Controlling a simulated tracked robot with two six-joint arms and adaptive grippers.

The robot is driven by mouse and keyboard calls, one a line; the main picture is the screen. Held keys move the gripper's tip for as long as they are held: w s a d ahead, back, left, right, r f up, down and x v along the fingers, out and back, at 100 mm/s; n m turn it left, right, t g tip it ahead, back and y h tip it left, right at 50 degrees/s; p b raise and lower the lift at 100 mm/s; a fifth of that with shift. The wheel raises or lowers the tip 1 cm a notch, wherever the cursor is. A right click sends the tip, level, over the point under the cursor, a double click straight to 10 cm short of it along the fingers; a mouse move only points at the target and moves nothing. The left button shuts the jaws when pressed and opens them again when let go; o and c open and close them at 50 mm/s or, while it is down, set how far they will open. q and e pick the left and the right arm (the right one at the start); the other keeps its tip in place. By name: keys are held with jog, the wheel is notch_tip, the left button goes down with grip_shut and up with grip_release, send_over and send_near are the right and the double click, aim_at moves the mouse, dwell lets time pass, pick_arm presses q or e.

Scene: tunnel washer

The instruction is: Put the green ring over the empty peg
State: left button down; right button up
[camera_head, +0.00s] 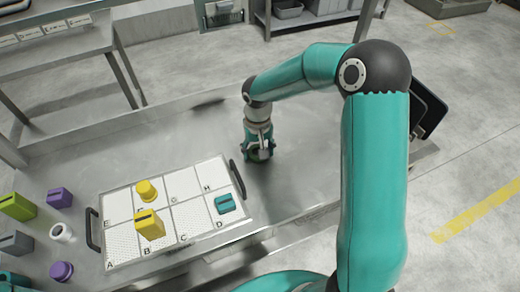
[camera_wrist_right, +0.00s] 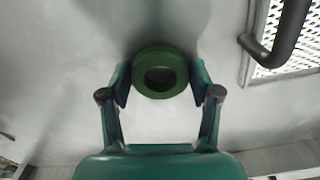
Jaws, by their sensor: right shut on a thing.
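The green ring (camera_wrist_right: 160,93) is between the fingertips of my right gripper (camera_wrist_right: 160,84), which is shut on it. In the head view, my right gripper (camera_head: 258,153) points down over the bare metal table, to the right of the tray's far right corner. The ring is mostly hidden by the fingers there. I cannot tell whether the ring touches the table. I cannot make out an empty peg in either view. My left gripper is not in view.
A white tray (camera_head: 187,214) with lettered cells and dark handles holds a yellow cylinder (camera_head: 147,191), a yellow block (camera_head: 149,225) and a teal block (camera_head: 225,203). Left of it stand purple, grey, green and white pieces. A tray handle (camera_wrist_right: 287,32) shows in the wrist view.

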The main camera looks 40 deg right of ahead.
jog(key=shift+f, duration=0.25)
jog(key=o, duration=1.2)
jog(key=shift+r, duration=0.1)
